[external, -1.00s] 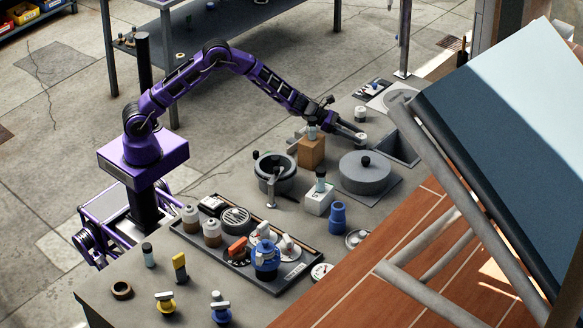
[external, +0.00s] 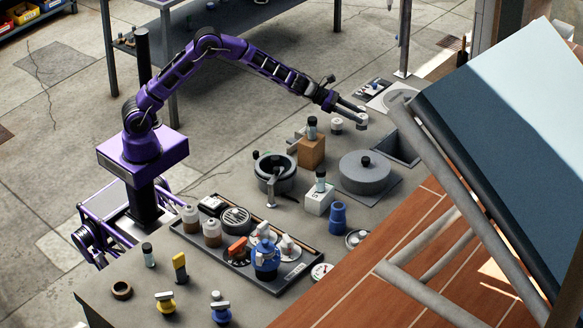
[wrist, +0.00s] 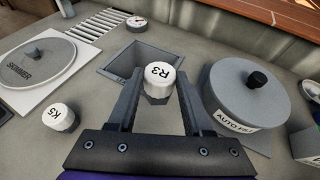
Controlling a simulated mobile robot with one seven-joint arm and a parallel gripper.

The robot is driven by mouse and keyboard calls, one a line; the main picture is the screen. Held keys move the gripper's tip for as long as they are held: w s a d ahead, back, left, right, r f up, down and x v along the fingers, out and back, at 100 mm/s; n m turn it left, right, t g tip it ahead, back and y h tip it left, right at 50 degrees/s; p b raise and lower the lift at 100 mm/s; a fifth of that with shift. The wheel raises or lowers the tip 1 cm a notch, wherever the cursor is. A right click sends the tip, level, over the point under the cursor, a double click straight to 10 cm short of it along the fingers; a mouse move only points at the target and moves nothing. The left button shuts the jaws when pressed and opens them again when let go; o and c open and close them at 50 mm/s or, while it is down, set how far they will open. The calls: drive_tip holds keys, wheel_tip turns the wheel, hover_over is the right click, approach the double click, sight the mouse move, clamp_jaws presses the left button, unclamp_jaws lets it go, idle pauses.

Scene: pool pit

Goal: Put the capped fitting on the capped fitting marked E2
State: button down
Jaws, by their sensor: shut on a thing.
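My gripper (external: 359,115) is shut on a white-capped fitting marked R3 (wrist: 160,78), which sits upright between the fingers in the wrist view. Another white-capped fitting marked K5 (wrist: 60,118) stands on the deck to the left of my gripper in the wrist view. A white-capped fitting (external: 336,127) also stands just below my gripper in the external view, its mark too small to read. I cannot read the mark E2 on anything in these views.
A square pit opening (wrist: 120,65) lies just beyond my gripper. The round grey auto-fill lid (wrist: 245,98) stands to the right and the skimmer lid (wrist: 35,60) to the left. A wooden block (external: 311,151) with a dark-capped bottle stands nearby.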

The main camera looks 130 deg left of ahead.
drive_tip(key=s+a+r+p, duration=0.2)
drive_tip(key=s+r+p, duration=0.4)
drive_tip(key=s, duration=0.6)
wheel_tip(320, 180, down, 9)
drive_tip(key=b, duration=0.2)
drive_tip(key=shift+b, duration=0.4)
drive_tip(key=shift+m+h, duration=0.3)
drive_tip(key=shift+h, duration=0.1)
drive_tip(key=shift+f, duration=0.25)
drive_tip(key=shift+c, duration=1.6)
unclamp_jaws()
drive_tip(key=shift+r, duration=0.1)
drive_tip(key=v, duration=1.2)
